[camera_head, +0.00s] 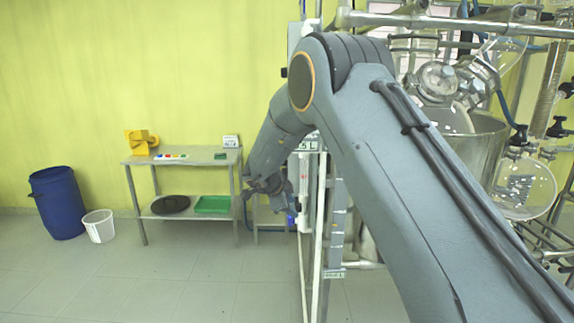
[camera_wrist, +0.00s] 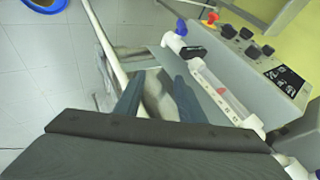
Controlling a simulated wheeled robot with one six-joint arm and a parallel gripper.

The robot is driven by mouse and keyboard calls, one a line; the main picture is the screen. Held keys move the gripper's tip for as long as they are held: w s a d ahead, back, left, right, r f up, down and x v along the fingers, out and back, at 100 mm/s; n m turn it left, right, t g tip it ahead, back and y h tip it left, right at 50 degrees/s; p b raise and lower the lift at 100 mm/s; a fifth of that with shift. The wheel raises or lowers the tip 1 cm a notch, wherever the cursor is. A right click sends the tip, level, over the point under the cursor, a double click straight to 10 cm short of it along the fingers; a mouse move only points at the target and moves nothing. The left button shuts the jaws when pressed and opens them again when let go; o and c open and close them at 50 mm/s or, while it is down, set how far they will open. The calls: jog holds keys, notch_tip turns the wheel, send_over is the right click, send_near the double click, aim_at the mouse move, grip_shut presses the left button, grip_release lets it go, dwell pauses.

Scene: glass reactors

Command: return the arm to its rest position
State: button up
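My arm (camera_head: 420,170) rises from the lower right to a high elbow, then bends down to the left. It covers part of the glass reactor stand. My gripper is partly hidden at the arm's lower end in the head view. In the wrist view, my gripper (camera_wrist: 157,92) shows two dark fingers standing apart. A pale grey shape shows between and beyond them, and I cannot tell that either finger touches it. A clear tube with a scale and a red float (camera_wrist: 225,95) stands close to the right of the fingers.
A control box with black knobs (camera_wrist: 245,38) is at the wrist view's upper right. Glass reactor vessels (camera_head: 525,185) and metal pipes stand at right. A steel table (camera_head: 185,157), blue barrel (camera_head: 58,203) and white bucket (camera_head: 99,226) are at left.

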jog(key=s+d+r+n+t+y+b, duration=0.2)
jog(key=s+d+r+n+y+b, duration=0.1)
jog(key=d+n, duration=0.35)
jog(key=s+d+f+n+g+b, duration=0.2)
jog(key=s+d+f+n+g, duration=0.1)
jog(key=s, duration=1)
jog(key=s+d+f+n+g+y+b, duration=0.1)
jog(key=s+d+f+n, duration=0.3)
jog(key=s, duration=0.9)
jog(key=s+d+f+n+g+b, duration=0.3)
jog(key=s+d+f+n+g, duration=0.1)
jog(key=s, duration=0.9)
jog(key=shift+d+f+g, duration=0.3)
jog(key=shift+d+f, duration=0.05)
jog(key=shift+f, duration=0.15)
jog(key=shift+c, duration=0.6)
jog(key=shift+a, duration=0.1)
